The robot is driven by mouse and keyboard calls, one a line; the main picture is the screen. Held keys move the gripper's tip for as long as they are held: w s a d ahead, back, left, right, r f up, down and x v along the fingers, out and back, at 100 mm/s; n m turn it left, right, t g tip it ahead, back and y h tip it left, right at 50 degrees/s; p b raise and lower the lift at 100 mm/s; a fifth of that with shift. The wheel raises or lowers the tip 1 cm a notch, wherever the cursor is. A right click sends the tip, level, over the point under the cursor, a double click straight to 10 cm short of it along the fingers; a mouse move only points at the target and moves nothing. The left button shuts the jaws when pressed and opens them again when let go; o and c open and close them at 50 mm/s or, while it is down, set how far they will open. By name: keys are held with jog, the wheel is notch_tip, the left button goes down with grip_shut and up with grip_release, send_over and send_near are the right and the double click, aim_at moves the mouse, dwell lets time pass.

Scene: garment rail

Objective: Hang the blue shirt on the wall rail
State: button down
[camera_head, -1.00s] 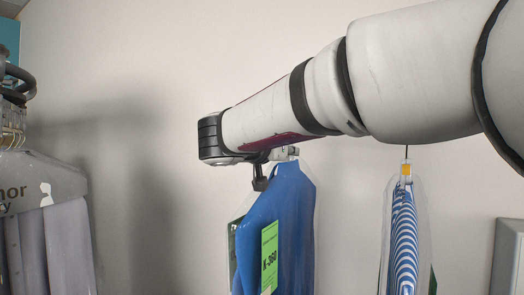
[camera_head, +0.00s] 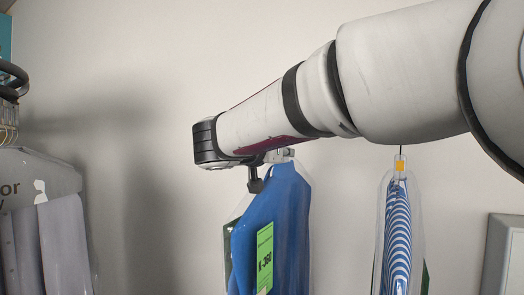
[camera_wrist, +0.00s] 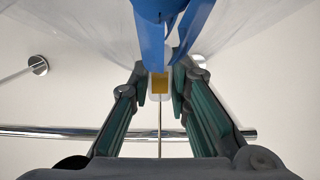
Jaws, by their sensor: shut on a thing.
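The blue shirt (camera_head: 278,225) hangs below the end of my arm in the head view, in a clear cover with a green tag marked K-360 (camera_head: 265,258). In the wrist view its blue top (camera_wrist: 170,25) shows at the upper middle. My gripper (camera_wrist: 160,82) is shut on the hanger's neck, where a yellow and white piece (camera_wrist: 160,84) sits between the fingertips. A thin hook wire (camera_wrist: 159,115) runs from it toward my palm. The chrome wall rail (camera_wrist: 50,132) crosses the lower wrist view. I cannot tell whether the hook touches the rail.
A striped blue and white shirt (camera_head: 398,235) in a clear cover hangs right of the blue shirt. Grey garments (camera_head: 62,240) hang at the far left. A grey box (camera_head: 503,255) is at the lower right. Bare wall (camera_head: 145,170) shows between the grey garments and the blue shirt.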

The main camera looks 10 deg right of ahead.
jog(key=shift+f, duration=0.75)
jog(key=c, duration=1.4)
grip_release()
jog(key=v, duration=1.2)
jog(key=shift+o, duration=1)
jog(key=shift+s+a, duration=0.1)
